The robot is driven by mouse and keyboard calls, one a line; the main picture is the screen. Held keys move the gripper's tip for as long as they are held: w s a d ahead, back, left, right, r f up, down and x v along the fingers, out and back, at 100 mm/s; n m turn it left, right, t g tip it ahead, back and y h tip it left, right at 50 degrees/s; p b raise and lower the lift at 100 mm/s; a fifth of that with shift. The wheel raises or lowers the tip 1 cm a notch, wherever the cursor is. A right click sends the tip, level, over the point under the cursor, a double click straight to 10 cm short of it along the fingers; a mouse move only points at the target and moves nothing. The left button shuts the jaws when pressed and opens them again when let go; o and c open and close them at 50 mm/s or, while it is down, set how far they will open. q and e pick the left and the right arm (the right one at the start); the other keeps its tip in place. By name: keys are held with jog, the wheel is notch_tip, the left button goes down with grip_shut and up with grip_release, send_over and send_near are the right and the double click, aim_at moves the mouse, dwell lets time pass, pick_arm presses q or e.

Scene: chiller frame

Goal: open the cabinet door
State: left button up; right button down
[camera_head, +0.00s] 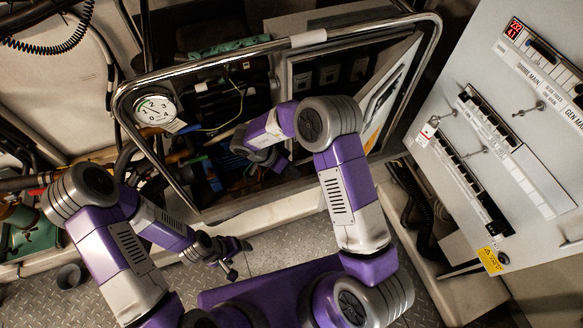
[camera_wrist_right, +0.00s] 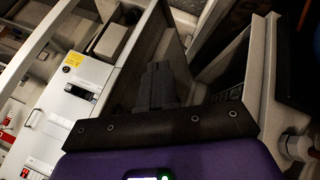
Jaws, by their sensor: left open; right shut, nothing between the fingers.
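The cabinet (camera_head: 290,62) stands inside a bent chrome rail in the head view, with its dark interior showing. Its pale door panel (camera_head: 388,98) stands out at an angle on the right side, so the door looks open. My right arm reaches across the front of the cabinet. My right gripper is hard to make out there; in the right wrist view its fingers (camera_wrist_right: 160,84) are shut and empty, beside a dark panel and a pale frame. Whether they touch either is unclear. My left gripper (camera_head: 232,266) is open and empty, low over the floor in front of the cabinet.
The chrome rail (camera_head: 210,68) surrounds the cabinet front. A grey switch panel (camera_head: 450,115) stands at the right. A round gauge (camera_head: 156,108) and pipes are at the left. Some patterned metal floor (camera_head: 290,245) is clear below the cabinet.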

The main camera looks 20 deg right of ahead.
jog(key=s+d+f+b, duration=0.2)
jog(key=s+d+f, duration=0.2)
jog(key=d+f, duration=0.1)
jog(key=shift+s+d+b, duration=0.15)
jog(key=shift+d+b, duration=0.15)
jog(key=shift+d, duration=0.2)
jog(key=shift+f, duration=0.1)
